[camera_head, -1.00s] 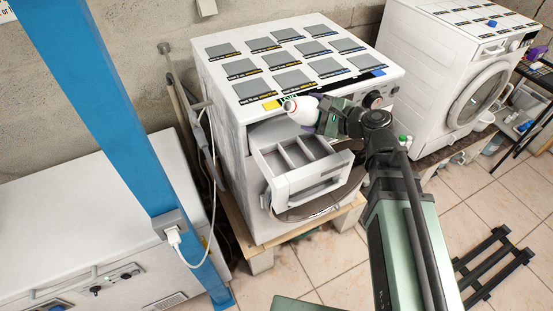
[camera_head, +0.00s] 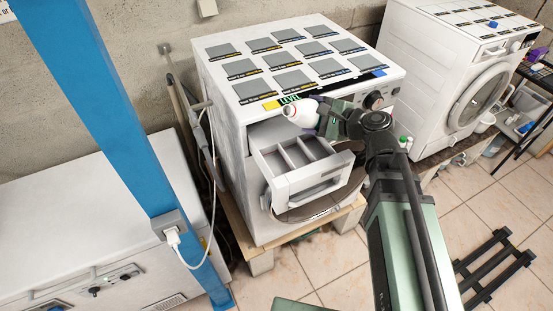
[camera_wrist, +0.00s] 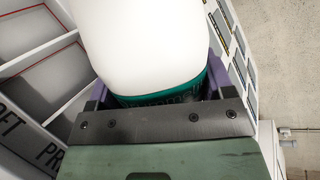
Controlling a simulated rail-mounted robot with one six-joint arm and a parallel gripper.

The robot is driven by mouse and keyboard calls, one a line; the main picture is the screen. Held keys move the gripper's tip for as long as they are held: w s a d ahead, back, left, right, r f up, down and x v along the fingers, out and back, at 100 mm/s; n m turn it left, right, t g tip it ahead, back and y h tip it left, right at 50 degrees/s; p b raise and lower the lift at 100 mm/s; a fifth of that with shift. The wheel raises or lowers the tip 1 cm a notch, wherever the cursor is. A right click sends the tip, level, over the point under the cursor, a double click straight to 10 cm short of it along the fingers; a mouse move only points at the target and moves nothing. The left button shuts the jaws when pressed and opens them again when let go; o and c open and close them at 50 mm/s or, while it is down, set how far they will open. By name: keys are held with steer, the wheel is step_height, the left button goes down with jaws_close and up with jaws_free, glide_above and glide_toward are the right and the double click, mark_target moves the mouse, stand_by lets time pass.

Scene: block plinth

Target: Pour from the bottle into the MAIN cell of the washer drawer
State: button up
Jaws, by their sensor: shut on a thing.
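A white bottle (camera_head: 302,112) is held tilted, its mouth end pointing left, above the back part of the open washer drawer. My gripper (camera_head: 329,119) is shut on it from the right. In the wrist view the white bottle (camera_wrist: 145,45) with a green band fills the middle, between purple finger pads. The washer drawer (camera_head: 318,183) is pulled out of the left washer and has several cells side by side. The drawer also shows at the left of the wrist view (camera_wrist: 62,117), with partly readable lettering on its edge. I cannot tell which cell lies under the mouth. No liquid stream is visible.
The left washer (camera_head: 225,130) has several grey panels on its top. A second washer (camera_head: 425,50) stands to the right. A blue post (camera_head: 110,110) with a cable rises at the left. A dark rack (camera_head: 493,265) lies on the tiled floor.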

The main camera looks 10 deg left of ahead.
steer(key=shift+w+d+f+n+b, duration=0.2)
steer(key=shift+f+n+b, duration=0.15)
steer(key=shift+f+n, duration=0.2)
stand_by(1.3)
steer(key=shift+w+d+r+n+t+h+p, duration=0.15)
steer(key=shift+n+t+h+p, duration=0.15)
steer(key=shift+n+h, duration=0.25)
stand_by(1.9)
steer(key=shift+s+a+r+n+t, duration=0.1)
steer(key=shift+s+a+n+t, duration=0.25)
steer(key=shift+n, duration=0.25)
stand_by(1.9)
steer(key=shift+r+n+h+p, duration=0.1)
steer(key=shift+n+h+p, duration=0.2)
steer(key=shift+h, duration=0.05)
stand_by(0.9)
